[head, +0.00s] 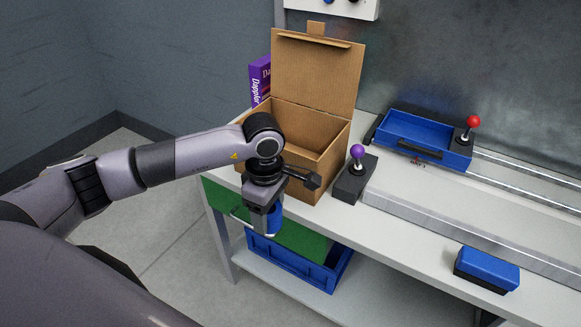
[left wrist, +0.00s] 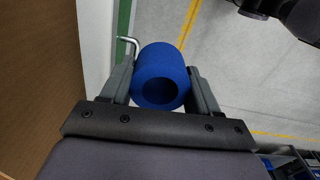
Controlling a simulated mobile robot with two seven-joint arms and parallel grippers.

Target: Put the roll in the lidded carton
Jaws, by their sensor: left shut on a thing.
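A blue roll (left wrist: 160,62) with a hollow core is between the two fingers of my left gripper (left wrist: 152,82), which is shut on it. In the head view the roll (head: 273,219) shows partly behind my left gripper (head: 264,215), in front of the table's near edge. The brown lidded carton (head: 320,147) stands on the table just behind my left wrist, with its lid (head: 317,75) raised upright at the back. The arm hides part of the carton's front and left side. My right gripper does not show.
A lever box with a purple knob (head: 357,152) stands right of the carton. A blue tray (head: 420,131) on rails and a red-knobbed lever (head: 473,122) are farther right. A blue block (head: 487,268) lies near the front edge. A blue crate (head: 330,284) sits on the lower shelf.

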